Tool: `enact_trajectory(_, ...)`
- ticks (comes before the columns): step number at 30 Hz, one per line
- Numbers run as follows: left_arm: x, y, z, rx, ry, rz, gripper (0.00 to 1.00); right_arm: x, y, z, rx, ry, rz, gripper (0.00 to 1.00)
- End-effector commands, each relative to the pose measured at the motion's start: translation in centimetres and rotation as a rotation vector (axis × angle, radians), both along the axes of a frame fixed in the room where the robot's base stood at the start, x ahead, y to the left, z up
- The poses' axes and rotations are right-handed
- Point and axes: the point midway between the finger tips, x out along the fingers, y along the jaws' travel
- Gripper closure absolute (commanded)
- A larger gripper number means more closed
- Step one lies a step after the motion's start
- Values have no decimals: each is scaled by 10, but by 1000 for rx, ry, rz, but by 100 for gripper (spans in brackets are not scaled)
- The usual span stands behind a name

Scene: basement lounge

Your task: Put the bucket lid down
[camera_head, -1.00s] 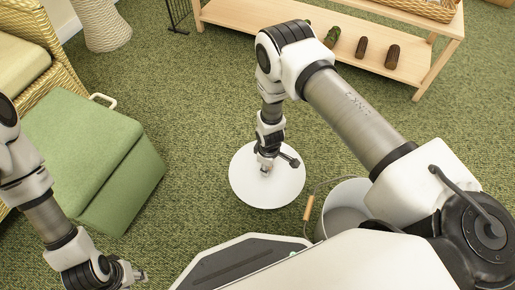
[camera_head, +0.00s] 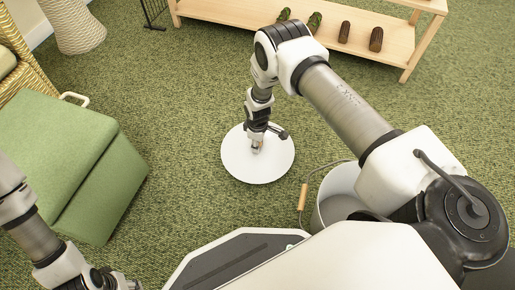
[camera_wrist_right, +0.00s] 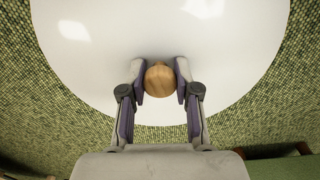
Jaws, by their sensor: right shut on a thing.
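The bucket lid (camera_head: 240,164) is a round white disc in the middle of the head view. It also fills the upper part of the right wrist view (camera_wrist_right: 228,40), with a round wooden knob (camera_wrist_right: 160,80) at its near side. My right gripper (camera_head: 257,148) points down at the lid, and its two fingers (camera_wrist_right: 160,84) are closed around the knob. The lid is over the carpet; I cannot tell whether it touches it. The white bucket (camera_head: 335,200) stands open to the right of the lid, partly hidden by my right arm. My left gripper (camera_head: 128,284) is at the bottom left edge, its fingers partly cut off.
A green box-shaped ottoman (camera_head: 60,150) stands at the left. A low wooden shelf (camera_head: 245,14) with several dark cylindrical things is at the back. The bucket's wooden handle grip (camera_head: 303,196) sticks out on its left. Green carpet (camera_head: 180,110) around the lid is clear.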

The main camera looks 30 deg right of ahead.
Motion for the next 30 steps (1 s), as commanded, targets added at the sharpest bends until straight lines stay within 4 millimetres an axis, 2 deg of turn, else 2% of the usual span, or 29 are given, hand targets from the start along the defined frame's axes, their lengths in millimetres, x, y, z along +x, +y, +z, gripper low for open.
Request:
enact_trajectory(3,1,0,-12,0,-2,2,60,13,-6,-5,0,-4,-2,100)
enact_trajectory(6,2,1,-30,0,-4,5,60,10,-5,-31,0,0,0,100)
enact_trajectory(8,2,1,-35,1,-5,7,60,11,-5,-38,1,-1,0,100)
enact_trajectory(14,2,1,-31,1,-6,7,60,11,-5,-34,0,-1,0,100)
enact_trajectory(18,2,1,-35,1,-6,8,60,10,-5,-39,0,-1,0,100)
enact_trajectory(19,2,1,-35,1,-6,8,60,10,-5,-38,0,-1,0,66)
enact_trajectory(21,2,1,-33,1,-6,8,60,10,-4,-37,1,-1,0,44)
enact_trajectory(30,2,1,-32,1,-5,8,60,10,-4,-36,1,-1,0,44)
